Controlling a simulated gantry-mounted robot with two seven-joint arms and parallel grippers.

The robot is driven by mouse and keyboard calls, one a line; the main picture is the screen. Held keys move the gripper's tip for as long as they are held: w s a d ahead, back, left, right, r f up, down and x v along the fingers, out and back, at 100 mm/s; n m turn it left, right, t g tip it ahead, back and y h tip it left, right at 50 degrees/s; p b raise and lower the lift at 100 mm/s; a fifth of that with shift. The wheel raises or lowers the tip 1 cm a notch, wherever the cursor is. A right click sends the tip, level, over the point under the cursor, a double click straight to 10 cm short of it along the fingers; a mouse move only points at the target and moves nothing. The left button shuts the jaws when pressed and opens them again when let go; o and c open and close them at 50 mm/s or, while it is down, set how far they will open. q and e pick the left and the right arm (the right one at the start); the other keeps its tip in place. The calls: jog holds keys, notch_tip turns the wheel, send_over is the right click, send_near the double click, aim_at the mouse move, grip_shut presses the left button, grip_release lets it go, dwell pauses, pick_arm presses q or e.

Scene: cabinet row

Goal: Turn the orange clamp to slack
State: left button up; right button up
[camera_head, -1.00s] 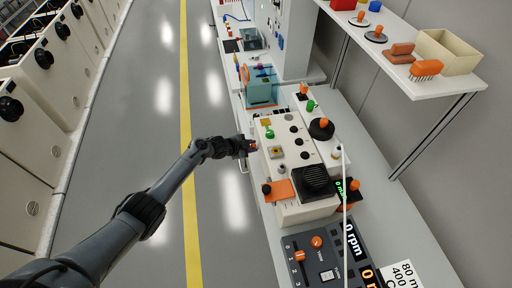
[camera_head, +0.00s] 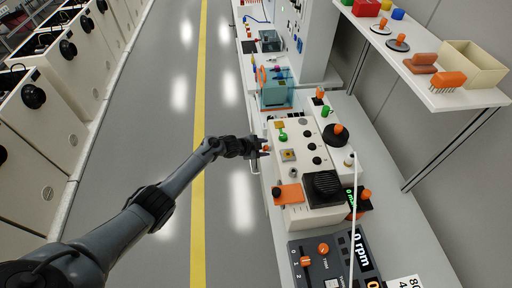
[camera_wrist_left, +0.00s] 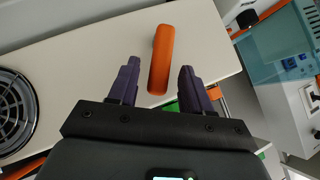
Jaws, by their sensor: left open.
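The orange clamp (camera_wrist_left: 161,60) shows in the left wrist view as an upright orange bar against a cream panel. My left gripper (camera_wrist_left: 157,83) is open, with its two dark purple fingers on either side of the bar's lower part. Gaps show between the bar and both fingers. In the head view my left gripper (camera_head: 262,147) is at the left side of the cream console (camera_head: 300,213). Only a small bit of orange shows at its fingertips there. My right gripper is not in view.
An orange plate (camera_head: 290,194) and a black ribbed block (camera_head: 323,188) are on the console's near end. A teal-sided box (camera_head: 276,91) stands beyond it. A white cable (camera_head: 356,210) hangs in front. The aisle floor (camera_head: 170,110) on the left is clear.

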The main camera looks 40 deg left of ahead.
pick_arm(q)
jog(key=p+v, duration=0.3)
jog(key=v, duration=0.7)
jog(key=shift+s+r, duration=0.2)
jog(key=shift+a, duration=0.1)
jog(key=s+d+f+g, duration=0.1)
jog(key=s+d+f, duration=0.2)
jog(key=s+f, duration=0.45)
jog(key=s+d+f+n+g, duration=0.2)
jog(key=s+d+n, duration=0.1)
jog(key=s+d, duration=1.4)
jog(key=s+a+r+n+g+y, duration=0.3)
jog(key=s+r+n, duration=0.55)
jog(key=r, duration=0.65)
notch_tip(320, 180, up, 20)
jog(key=m+p, duration=0.2)
jog(key=p, duration=1.8)
jog(key=shift+s, duration=0.45)
